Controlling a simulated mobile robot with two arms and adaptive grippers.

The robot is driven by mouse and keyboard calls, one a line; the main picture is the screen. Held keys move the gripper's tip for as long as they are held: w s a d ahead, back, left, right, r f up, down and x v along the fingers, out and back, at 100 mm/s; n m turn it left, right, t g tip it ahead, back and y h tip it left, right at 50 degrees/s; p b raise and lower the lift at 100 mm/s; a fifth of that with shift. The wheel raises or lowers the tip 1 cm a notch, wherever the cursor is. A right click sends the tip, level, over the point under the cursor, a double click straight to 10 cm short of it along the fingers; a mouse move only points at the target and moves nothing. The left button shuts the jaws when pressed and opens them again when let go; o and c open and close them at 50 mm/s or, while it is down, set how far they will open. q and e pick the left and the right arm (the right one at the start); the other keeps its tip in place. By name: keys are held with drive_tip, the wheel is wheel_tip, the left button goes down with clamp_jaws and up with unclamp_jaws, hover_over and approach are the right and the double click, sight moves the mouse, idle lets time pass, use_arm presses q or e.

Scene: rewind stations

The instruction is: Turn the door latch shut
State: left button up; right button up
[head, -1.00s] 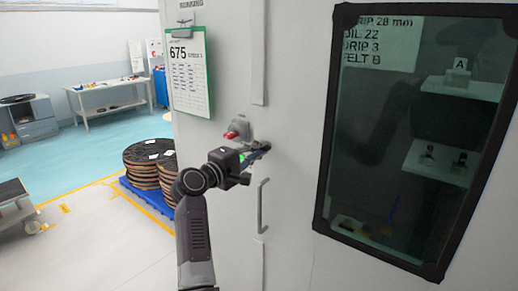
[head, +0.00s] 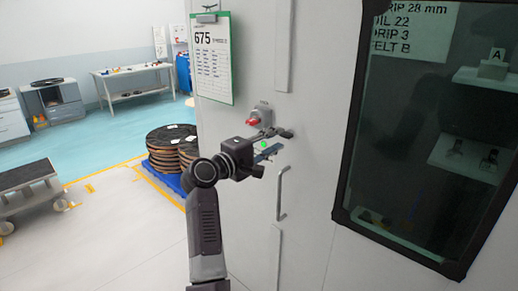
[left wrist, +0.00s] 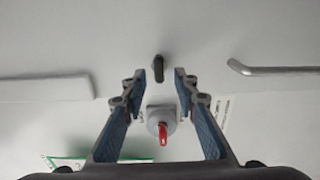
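The pale grey door (head: 305,190) stands upright in front of me. On it is a grey round mount with a red lever (head: 252,122), also seen between the fingers in the left wrist view (left wrist: 163,135). Above it in that view, a short dark knob (left wrist: 158,65) sticks out just past the fingertips, lined up with the gap; it looks like the latch. In the head view my gripper covers that spot. My left gripper (head: 272,142) is open at the door, blue-padded fingers apart (left wrist: 160,75) with nothing gripped. Contact with the knob cannot be told. My right gripper is out of view.
A bar handle (head: 282,193) sits below the gripper, and a dark-framed window (head: 415,130) is to the right. A clipboard sheet (head: 211,60) hangs upper left. Stacked reels (head: 170,147) on a blue pallet, a cart (head: 30,185) and benches stand left, with open floor between.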

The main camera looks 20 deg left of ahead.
use_arm(q)
drive_tip(key=v, duration=0.8)
drive_tip(key=shift+s, duration=0.4)
drive_tip(key=shift+a, duration=0.15)
drive_tip(key=d+f+m+g+y+b, duration=0.3)
drive_tip(key=f+g, duration=0.3)
drive_tip(key=f, duration=3.6)
drive_tip(key=s+d+f+m+g+y, duration=0.1)
drive_tip(key=s+f+g, duration=0.1)
drive_tip(key=s+f, duration=0.45)
drive_tip(key=s+f+m+g, duration=0.1)
drive_tip(key=s+f+m, duration=0.15)
drive_tip(key=f, duration=0.75)
drive_tip(key=s+f+m+g+y+b, duration=0.2)
drive_tip(key=s+f+m+g, duration=0.25)
drive_tip(key=s+f, duration=1.8)
drive_tip(key=s+f+m+g, duration=0.1)
drive_tip(key=s+f+m, duration=0.2)
drive_tip(key=s, duration=1)
drive_tip(key=s+f+m+g+b, duration=0.1)
drive_tip(key=s+f+m, duration=0.1)
drive_tip(key=s, duration=1.2)
drive_tip(key=shift+f+m, duration=0.4)
drive_tip(key=shift+f, duration=0.4)
